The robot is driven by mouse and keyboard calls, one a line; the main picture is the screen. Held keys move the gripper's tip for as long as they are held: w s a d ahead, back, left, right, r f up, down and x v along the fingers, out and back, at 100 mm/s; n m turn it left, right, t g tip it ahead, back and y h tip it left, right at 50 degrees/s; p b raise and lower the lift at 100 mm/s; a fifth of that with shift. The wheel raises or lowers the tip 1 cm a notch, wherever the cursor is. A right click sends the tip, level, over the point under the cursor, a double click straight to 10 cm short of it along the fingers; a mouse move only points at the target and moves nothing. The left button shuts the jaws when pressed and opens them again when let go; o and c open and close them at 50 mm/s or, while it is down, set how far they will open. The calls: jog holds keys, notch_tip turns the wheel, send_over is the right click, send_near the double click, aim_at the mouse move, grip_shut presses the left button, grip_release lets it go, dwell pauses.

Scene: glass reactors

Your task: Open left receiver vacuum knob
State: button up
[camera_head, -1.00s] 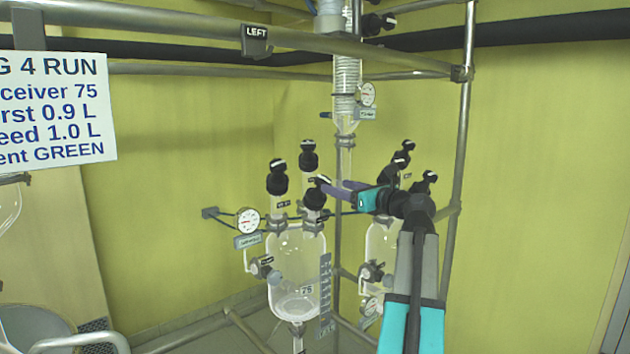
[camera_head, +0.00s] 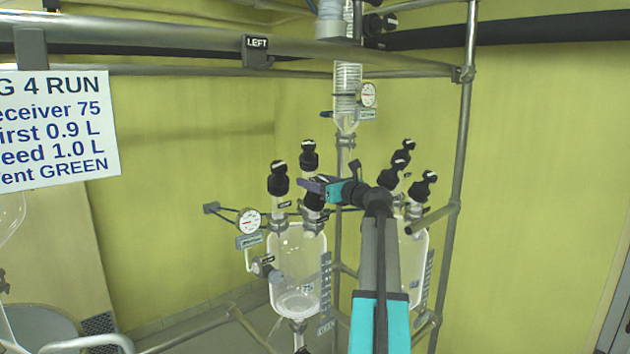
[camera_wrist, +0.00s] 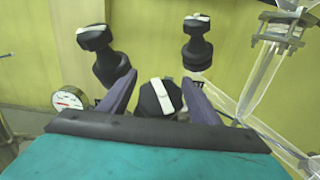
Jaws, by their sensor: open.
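The left receiver (camera_head: 284,265) is a clear glass vessel marked 75, with three black knobs on top. They are a back left knob (camera_head: 278,180), a back knob (camera_head: 309,157) and a front knob (camera_head: 314,202). The small labels are too blurred to tell which is vacuum. My gripper (camera_head: 309,185) is open at the front knob. In the wrist view, this black knob with a white bar (camera_wrist: 160,97) sits between the spread purple fingers of my gripper (camera_wrist: 158,78). Contact cannot be told. The other two knobs stand beyond, at left (camera_wrist: 97,40) and right (camera_wrist: 197,45).
A pressure gauge (camera_head: 249,220) sits left of the receiver. The right receiver (camera_head: 411,262) with its black knobs stands close to my arm. Metal frame rails (camera_head: 463,130) and a glass condenser (camera_head: 347,90) stand around. A sign (camera_head: 50,130) hangs at left.

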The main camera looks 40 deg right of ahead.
jog(key=c, duration=1.1)
jog(key=shift+o, duration=0.2)
dwell(0.5)
jog(key=o, duration=1.1)
jog(key=shift+c, duration=0.2)
jog(key=shift+s, duration=0.15)
jog(key=s+a+b, duration=0.1)
jog(key=s+b, duration=0.2)
jog(key=s, duration=1)
jog(key=shift+s+b, duration=0.25)
jog(key=shift+b, duration=0.15)
jog(key=shift+a, duration=0.1)
